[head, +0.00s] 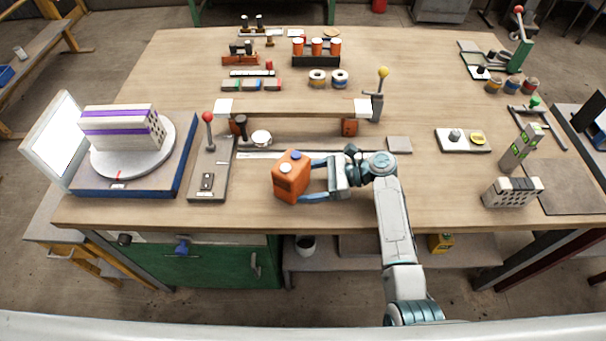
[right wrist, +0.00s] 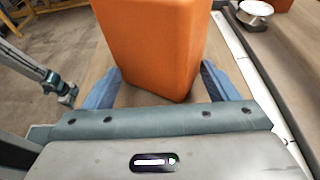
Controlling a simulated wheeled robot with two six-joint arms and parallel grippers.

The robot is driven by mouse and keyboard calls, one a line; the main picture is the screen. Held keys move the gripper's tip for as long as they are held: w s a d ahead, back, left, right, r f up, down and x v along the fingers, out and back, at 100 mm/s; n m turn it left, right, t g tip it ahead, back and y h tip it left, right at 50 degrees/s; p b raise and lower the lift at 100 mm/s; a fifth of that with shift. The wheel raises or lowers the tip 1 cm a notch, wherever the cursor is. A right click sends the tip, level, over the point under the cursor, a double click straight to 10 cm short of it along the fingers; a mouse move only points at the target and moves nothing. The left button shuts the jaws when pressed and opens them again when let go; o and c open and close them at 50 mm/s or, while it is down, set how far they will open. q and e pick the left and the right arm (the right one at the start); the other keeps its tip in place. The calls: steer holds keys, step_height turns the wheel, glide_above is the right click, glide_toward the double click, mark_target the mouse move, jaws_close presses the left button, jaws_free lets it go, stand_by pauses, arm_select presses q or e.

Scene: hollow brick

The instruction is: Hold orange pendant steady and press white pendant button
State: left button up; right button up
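The orange pendant (head: 289,180) is a boxy block near the front middle of the table, with a white button (head: 293,155) and a blue button on its top. My right gripper (head: 312,180) reaches it from the right, with one blue finger along each side. In the right wrist view the orange pendant (right wrist: 155,45) fills the space between the fingers, and my right gripper (right wrist: 162,85) appears shut on it; the fingertips are partly hidden behind it. Whether the pendant touches the table is unclear. My left gripper does not show in the head view.
A lever base (head: 208,175) with a red knob stands left of the pendant. A raised wooden bar (head: 290,107) spans behind it. A white turntable on a blue base (head: 183,178) is further left. A brick (head: 512,191) stands at the right. The table's front edge is close.

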steer(key=shift+a, duration=0.1)
jaws_close()
stand_by(0.4)
steer(key=shift+c, duration=0.8)
jaws_free()
